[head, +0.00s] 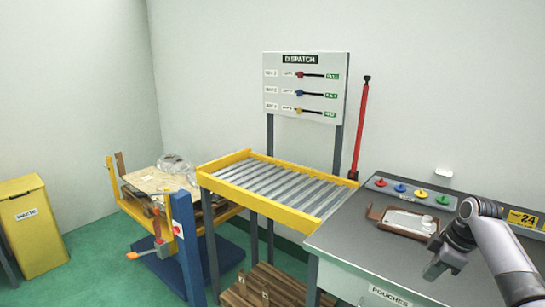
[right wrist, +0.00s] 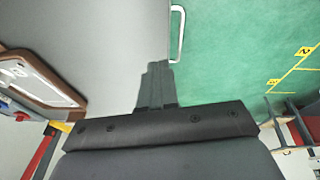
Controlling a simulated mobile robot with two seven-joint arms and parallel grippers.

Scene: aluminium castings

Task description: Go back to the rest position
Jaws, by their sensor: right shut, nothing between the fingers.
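My right gripper (head: 439,266) is at the lower right of the head view, above the front part of the grey workbench (head: 350,237). In the right wrist view its fingers (right wrist: 156,72) are together with nothing between them. They point toward the bench's front edge, with green floor beyond. My left gripper is in neither view.
A brown-rimmed tray (head: 376,213) with a pale piece in it lies on the bench, left of my right gripper. Several coloured knobs on a plate (head: 411,192) stand behind it. A yellow-framed roller conveyor (head: 280,187), a dispatch board (head: 305,75) and a yellow bin (head: 32,228) are farther left.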

